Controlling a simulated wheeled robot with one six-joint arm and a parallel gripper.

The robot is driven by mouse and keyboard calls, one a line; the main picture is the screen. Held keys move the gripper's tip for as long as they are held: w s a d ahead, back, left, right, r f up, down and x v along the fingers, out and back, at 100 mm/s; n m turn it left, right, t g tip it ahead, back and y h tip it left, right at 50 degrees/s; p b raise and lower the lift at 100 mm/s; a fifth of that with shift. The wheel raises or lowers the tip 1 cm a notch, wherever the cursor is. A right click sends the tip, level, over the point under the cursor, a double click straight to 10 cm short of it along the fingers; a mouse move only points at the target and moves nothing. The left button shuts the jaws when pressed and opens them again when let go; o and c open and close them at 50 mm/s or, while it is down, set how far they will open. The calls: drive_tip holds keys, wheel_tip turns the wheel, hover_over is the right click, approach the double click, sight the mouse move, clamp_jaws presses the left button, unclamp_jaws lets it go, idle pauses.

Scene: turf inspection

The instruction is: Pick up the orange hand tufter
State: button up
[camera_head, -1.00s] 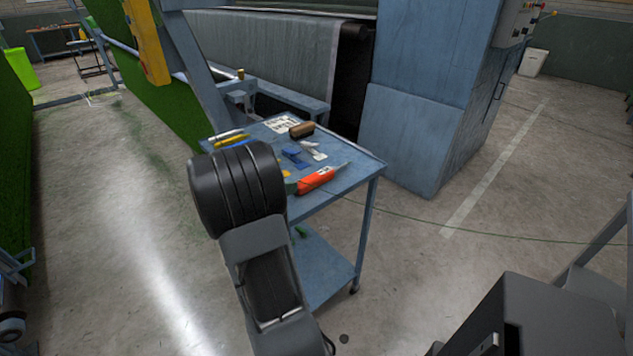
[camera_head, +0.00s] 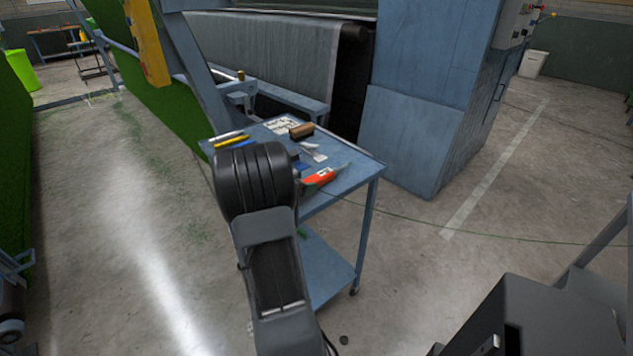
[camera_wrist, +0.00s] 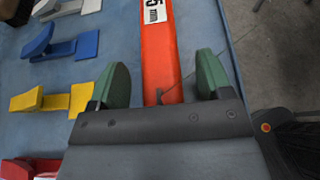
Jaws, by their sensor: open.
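The orange hand tufter (camera_head: 320,178) lies on the blue trolley top (camera_head: 352,172), partly hidden behind my arm in the head view. In the wrist view the tufter (camera_wrist: 159,58) is a long orange bar with a white number label, running up from between my fingers. My gripper (camera_wrist: 160,82) is open, with one green fingertip on each side of the bar and a gap to each. I cannot tell how far above the bar the fingertips are. In the head view my arm hides the gripper.
Left of the tufter lie a blue clip (camera_wrist: 62,46), a yellow clip (camera_wrist: 52,98), a white clip (camera_wrist: 66,8) and a red one (camera_wrist: 30,168). A brown roller (camera_head: 301,131) lies farther back. The trolley's right edge is close to the tufter. A large blue machine stands behind.

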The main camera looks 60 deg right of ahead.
drive_tip(key=shift+c, duration=0.2)
drive_tip(key=c, duration=1.2)
drive_tip(key=shift+r, duration=0.1)
clamp_jaws()
drive_tip(key=shift+r, duration=0.1)
